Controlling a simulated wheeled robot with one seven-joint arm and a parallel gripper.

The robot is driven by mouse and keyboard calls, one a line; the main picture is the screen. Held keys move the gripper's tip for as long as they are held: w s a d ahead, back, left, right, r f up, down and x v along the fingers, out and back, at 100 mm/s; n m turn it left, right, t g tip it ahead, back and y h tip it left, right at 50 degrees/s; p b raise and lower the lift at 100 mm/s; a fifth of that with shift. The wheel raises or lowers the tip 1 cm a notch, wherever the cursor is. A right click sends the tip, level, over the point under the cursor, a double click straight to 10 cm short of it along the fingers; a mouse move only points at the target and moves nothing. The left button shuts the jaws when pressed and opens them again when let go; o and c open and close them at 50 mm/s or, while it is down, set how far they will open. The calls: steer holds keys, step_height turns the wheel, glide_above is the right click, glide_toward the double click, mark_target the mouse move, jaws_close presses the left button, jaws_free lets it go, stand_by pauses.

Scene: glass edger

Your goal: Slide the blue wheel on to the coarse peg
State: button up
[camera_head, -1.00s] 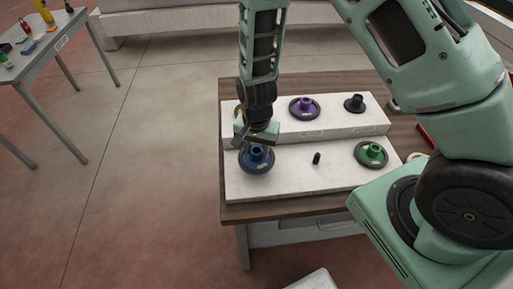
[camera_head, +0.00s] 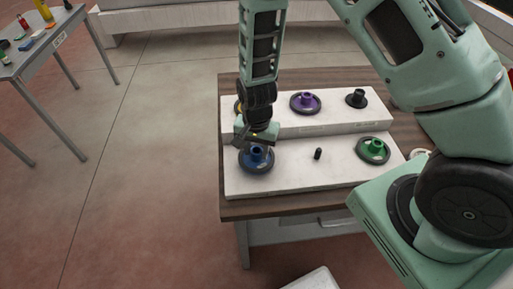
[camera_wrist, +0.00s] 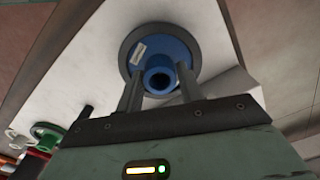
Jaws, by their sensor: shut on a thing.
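The blue wheel (camera_head: 257,158), a dark disc with a blue hub, is at the left end of the front white board (camera_head: 285,184). My gripper (camera_head: 257,146) is above it, fingers pointing down. In the wrist view the two fingers stand on either side of the blue hub (camera_wrist: 160,80), shut on it. I cannot tell whether the wheel rests on the board or is slightly raised. A bare black peg (camera_head: 317,153) stands upright mid-board, right of the wheel. Board labels are too small to read, so I cannot tell which peg is coarse.
A green wheel (camera_head: 373,150) sits at the front board's right end. On the raised back board (camera_head: 330,123) are a purple wheel (camera_head: 305,103), a small black piece (camera_head: 356,98) and a yellow one (camera_head: 238,107), partly hidden by my gripper. A side table (camera_head: 40,50) stands far left.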

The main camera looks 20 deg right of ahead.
steer(key=shift+f+b, duration=0.65)
steer(key=shift+f, duration=0.3)
steer(key=o, duration=1.3)
steer(key=shift+o, duration=0.2)
steer(key=shift+r, duration=0.1)
step_height(320, 180, up, 17)
steer(key=b, duration=0.2)
steer(key=shift+r, duration=0.15)
